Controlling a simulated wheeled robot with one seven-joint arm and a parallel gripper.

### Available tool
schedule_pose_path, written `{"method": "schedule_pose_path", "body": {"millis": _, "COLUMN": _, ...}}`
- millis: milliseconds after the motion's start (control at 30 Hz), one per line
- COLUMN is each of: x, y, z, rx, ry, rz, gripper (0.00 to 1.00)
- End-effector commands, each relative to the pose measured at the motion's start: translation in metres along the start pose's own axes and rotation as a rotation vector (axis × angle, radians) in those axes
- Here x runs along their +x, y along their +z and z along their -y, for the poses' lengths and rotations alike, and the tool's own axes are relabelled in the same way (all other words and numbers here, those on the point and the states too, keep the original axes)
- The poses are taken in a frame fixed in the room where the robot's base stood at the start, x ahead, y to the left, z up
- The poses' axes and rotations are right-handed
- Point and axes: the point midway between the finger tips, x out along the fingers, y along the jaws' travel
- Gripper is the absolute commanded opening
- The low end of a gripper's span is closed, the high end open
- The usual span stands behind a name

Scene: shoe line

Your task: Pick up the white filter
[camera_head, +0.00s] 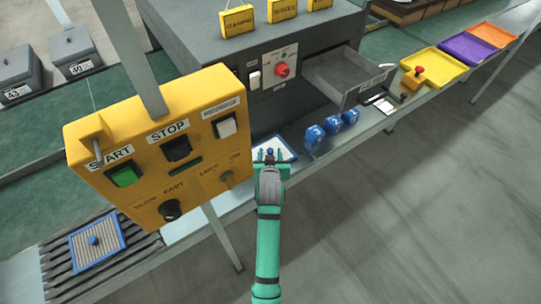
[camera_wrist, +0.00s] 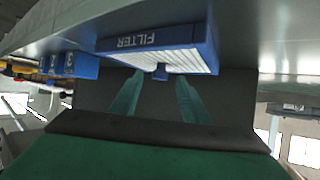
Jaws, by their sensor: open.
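The white filter (camera_head: 286,146) lies on the narrow metal ledge below the grey machine, with a blue frame and a small blue knob. It also shows in the wrist view (camera_wrist: 170,60), upside down, with a FILTER label on its blue side and white pleats. My gripper (camera_head: 270,157) is at the filter's near side, close to the knob, and partly covers the filter. In the wrist view its two teal fingers (camera_wrist: 158,98) are apart, with the knob appearing between their tips. Contact cannot be told. A second, greyish filter (camera_head: 97,243) with a blue frame sits on slats at lower left.
A yellow control box (camera_head: 160,140) on a post stands left of my arm. Blue blocks (camera_head: 332,124) stand right of the filter. An open drawer (camera_head: 345,77) juts out above them. Yellow (camera_head: 434,67) and purple (camera_head: 468,49) trays are farther right. The floor at right is clear.

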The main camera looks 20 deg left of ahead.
Motion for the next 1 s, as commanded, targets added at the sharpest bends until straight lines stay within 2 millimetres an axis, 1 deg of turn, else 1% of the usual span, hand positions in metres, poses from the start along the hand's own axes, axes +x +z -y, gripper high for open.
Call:
{"method": "schedule_pose_path", "body": {"millis": 33, "x": 0.0055, "y": 0.0002, "z": 0.0000, "rx": 0.000, "ry": 0.000, "rz": 0.001, "gripper": 0.42}}
{"method": "schedule_pose_path", "body": {"millis": 100, "x": 0.0096, "y": 0.0004, "z": -0.0004, "rx": 0.001, "ry": 0.000, "rz": 0.001, "gripper": 0.42}}
{"method": "schedule_pose_path", "body": {"millis": 367, "x": 0.0115, "y": 0.0004, "z": -0.0005, "rx": 0.001, "ry": 0.001, "rz": 0.000, "gripper": 0.42}}
{"method": "schedule_pose_path", "body": {"millis": 400, "x": 0.0114, "y": 0.0005, "z": -0.0004, "rx": 0.001, "ry": 0.000, "rz": 0.001, "gripper": 0.32}}
{"method": "schedule_pose_path", "body": {"millis": 467, "x": 0.0114, "y": 0.0005, "z": -0.0004, "rx": 0.001, "ry": 0.000, "rz": 0.001, "gripper": 0.18}}
{"method": "schedule_pose_path", "body": {"millis": 500, "x": 0.0113, "y": 0.0004, "z": -0.0003, "rx": 0.001, "ry": 0.000, "rz": 0.001, "gripper": 0.08}}
{"method": "schedule_pose_path", "body": {"millis": 533, "x": 0.0113, "y": 0.0005, "z": -0.0004, "rx": 0.001, "ry": 0.000, "rz": 0.001, "gripper": 0.01}}
{"method": "schedule_pose_path", "body": {"millis": 567, "x": 0.0113, "y": 0.0005, "z": -0.0004, "rx": 0.001, "ry": 0.000, "rz": 0.001, "gripper": 0.00}}
{"method": "schedule_pose_path", "body": {"millis": 833, "x": 0.0109, "y": -0.0001, "z": -0.0004, "rx": 0.001, "ry": 0.000, "rz": 0.000, "gripper": 0.00}}
{"method": "schedule_pose_path", "body": {"millis": 1000, "x": 0.0060, "y": -0.0043, "z": -0.0020, "rx": 0.001, "ry": 0.000, "rz": -0.001, "gripper": 0.00}}
